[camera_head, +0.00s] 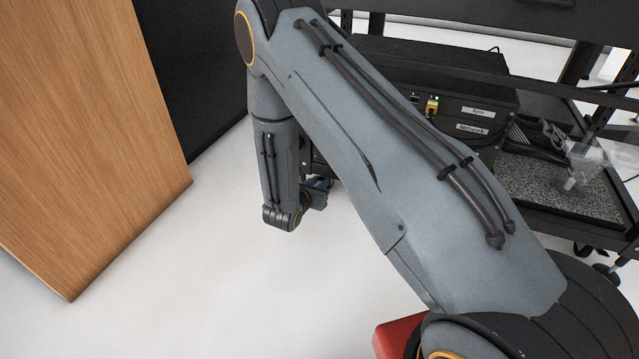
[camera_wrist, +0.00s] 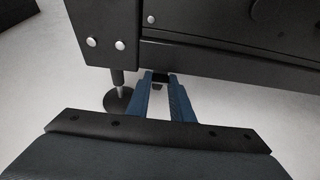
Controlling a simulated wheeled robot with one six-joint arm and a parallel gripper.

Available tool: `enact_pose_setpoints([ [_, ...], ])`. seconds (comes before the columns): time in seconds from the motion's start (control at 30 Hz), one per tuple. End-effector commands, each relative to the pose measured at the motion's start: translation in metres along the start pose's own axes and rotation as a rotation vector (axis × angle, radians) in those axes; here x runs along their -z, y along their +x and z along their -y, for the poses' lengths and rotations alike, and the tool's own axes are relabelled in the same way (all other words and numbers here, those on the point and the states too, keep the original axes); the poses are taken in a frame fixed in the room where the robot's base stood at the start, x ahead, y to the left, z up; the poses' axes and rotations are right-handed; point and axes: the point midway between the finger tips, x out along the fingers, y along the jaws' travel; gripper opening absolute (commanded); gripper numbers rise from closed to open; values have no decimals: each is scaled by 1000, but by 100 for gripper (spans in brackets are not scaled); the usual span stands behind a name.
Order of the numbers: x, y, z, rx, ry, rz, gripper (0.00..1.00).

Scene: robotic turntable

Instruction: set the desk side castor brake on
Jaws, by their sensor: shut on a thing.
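My gripper (camera_wrist: 161,80) has two blue fingers and reaches under the lower edge of a black metal frame (camera_wrist: 110,25) in the wrist view. Its fingertips are shut on a small black part (camera_wrist: 160,79) just below the frame's corner. I cannot tell for sure whether this part is the castor brake lever. No castor wheel shows clearly by the fingers. In the head view my gripper (camera_head: 318,188) is a small blue patch beyond my wrist, low by the black rack (camera_head: 590,235), and my arm hides most of that spot.
A round black levelling foot (camera_wrist: 118,98) on a metal stem stands just left of my fingers. A wooden panel (camera_head: 80,130) stands at the left. The rack carries a black box (camera_head: 450,90) with labels. The pale floor (camera_head: 200,270) between is clear.

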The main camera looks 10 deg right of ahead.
Motion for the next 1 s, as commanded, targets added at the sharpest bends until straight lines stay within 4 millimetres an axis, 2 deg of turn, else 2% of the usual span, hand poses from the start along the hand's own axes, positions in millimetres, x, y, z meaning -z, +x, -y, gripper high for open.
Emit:
enact_pose_setpoints([
  [0.07, 1, 0, 2, 3, -1, -2, 0],
  [0.1, 1, 0, 2, 3, -1, -2, 22],
  [0.17, 1, 0, 2, 3, -1, -2, 28],
  [0.53, 0, -6, 0, 0, -2, -1, 28],
  [1.0, -1, -69, 2, 1, -3, -2, 28],
])
